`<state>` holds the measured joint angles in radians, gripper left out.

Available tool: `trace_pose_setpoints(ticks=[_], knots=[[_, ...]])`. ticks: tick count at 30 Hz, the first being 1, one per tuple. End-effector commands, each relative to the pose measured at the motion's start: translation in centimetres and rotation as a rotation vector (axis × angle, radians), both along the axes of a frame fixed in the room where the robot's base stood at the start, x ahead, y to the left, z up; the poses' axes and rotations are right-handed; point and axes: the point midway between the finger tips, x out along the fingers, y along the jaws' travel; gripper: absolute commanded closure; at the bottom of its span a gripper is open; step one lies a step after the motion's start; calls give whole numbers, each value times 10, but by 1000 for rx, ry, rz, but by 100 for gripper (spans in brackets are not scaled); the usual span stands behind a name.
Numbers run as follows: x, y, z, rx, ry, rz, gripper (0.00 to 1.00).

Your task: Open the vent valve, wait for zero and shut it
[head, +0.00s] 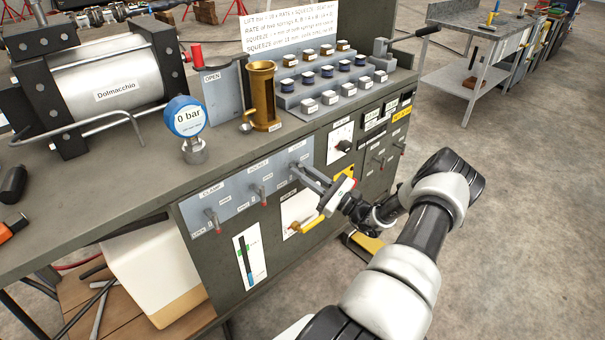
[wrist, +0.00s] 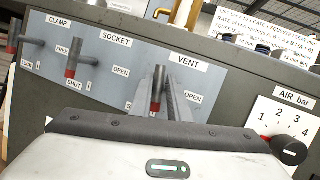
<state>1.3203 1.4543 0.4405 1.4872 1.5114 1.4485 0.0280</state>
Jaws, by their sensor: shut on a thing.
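The vent valve lever (wrist: 156,98) stands under the VENT label (wrist: 188,63) in the wrist view, its red tip pointing down, away from the OPEN label (wrist: 192,98) at its right. My gripper (wrist: 168,88) is shut on this lever, one finger on each side. In the head view, my gripper (head: 297,168) reaches the right end of the valve panel. The blue round gauge (head: 187,117) on the bench top reads 0 bar.
The SOCKET lever (wrist: 72,60) points down over SHUT, left of the vent lever. The CLAMP lever (wrist: 14,38) is further left. An AIR bar dial with a black knob (wrist: 290,150) is close at the right. A brass cup (head: 262,95) stands on the bench (head: 95,190) above.

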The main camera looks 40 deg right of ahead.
Motion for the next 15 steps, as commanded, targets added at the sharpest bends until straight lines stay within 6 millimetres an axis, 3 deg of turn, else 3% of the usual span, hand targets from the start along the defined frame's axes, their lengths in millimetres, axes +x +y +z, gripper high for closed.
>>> trace_pose_setpoints(ticks=[15], knots=[[-1,1,-2,202,20,3,100]])
